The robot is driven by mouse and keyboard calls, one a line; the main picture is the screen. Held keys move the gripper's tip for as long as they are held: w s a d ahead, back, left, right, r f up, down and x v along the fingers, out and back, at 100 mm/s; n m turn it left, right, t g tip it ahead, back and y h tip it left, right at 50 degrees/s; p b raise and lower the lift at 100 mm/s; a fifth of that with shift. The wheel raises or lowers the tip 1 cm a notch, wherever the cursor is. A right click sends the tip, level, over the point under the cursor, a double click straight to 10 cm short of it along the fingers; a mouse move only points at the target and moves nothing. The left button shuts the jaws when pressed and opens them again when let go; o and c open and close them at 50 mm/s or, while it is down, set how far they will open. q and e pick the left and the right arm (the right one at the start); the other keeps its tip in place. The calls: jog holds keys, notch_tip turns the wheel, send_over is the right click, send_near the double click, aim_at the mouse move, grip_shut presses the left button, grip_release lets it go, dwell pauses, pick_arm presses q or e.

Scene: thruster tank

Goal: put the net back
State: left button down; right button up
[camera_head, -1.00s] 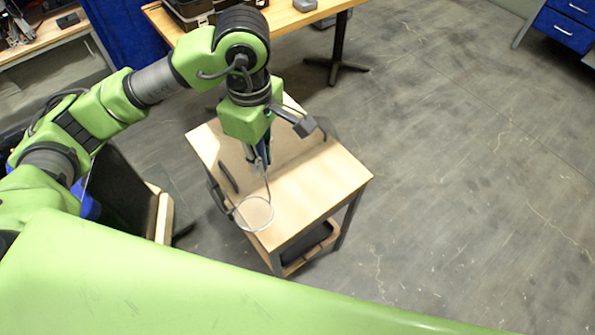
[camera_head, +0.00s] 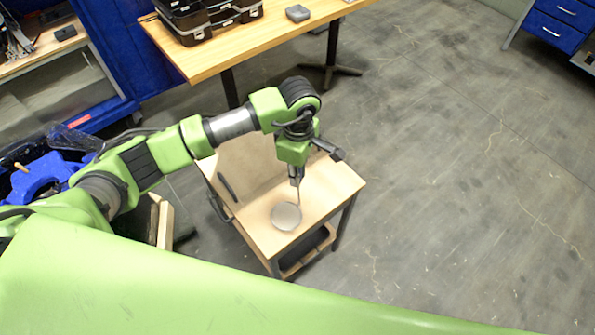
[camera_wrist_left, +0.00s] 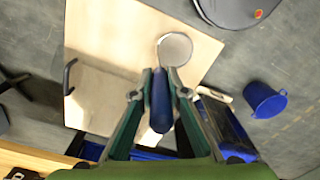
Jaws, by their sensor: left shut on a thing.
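The net has a round hoop with pale grey mesh (camera_head: 286,216) and a blue handle (camera_wrist_left: 160,105). My left gripper (camera_head: 296,180) is shut on the blue handle. In the left wrist view the handle runs between the fingers of the gripper (camera_wrist_left: 160,88), and the hoop (camera_wrist_left: 174,49) points away from it. The hoop appears over the light wooden top of a small cart (camera_head: 330,185); I cannot tell whether it touches the top. In the head view the handle is mostly hidden by the gripper. My right gripper is not in view.
The cart has a black handle (camera_head: 226,187) at its left. A blue bucket (camera_wrist_left: 265,100) is on the floor. A wooden workbench (camera_head: 260,45) with black cases stands behind. Blue drawers (camera_head: 560,22) are far right. The floor right of the cart is clear.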

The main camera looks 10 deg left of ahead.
pick_arm(q)
jog(key=shift+f, duration=0.3)
jog(key=c, duration=2)
grip_release()
jog(key=shift+r, duration=0.2)
jog(key=shift+w+r+b, duration=0.1)
jog(key=shift+r+b, duration=0.2)
jog(key=shift+r, duration=0.05)
notch_tip(320, 180, up, 11)
jog(key=b, duration=0.3)
jog(key=shift+r, duration=0.1)
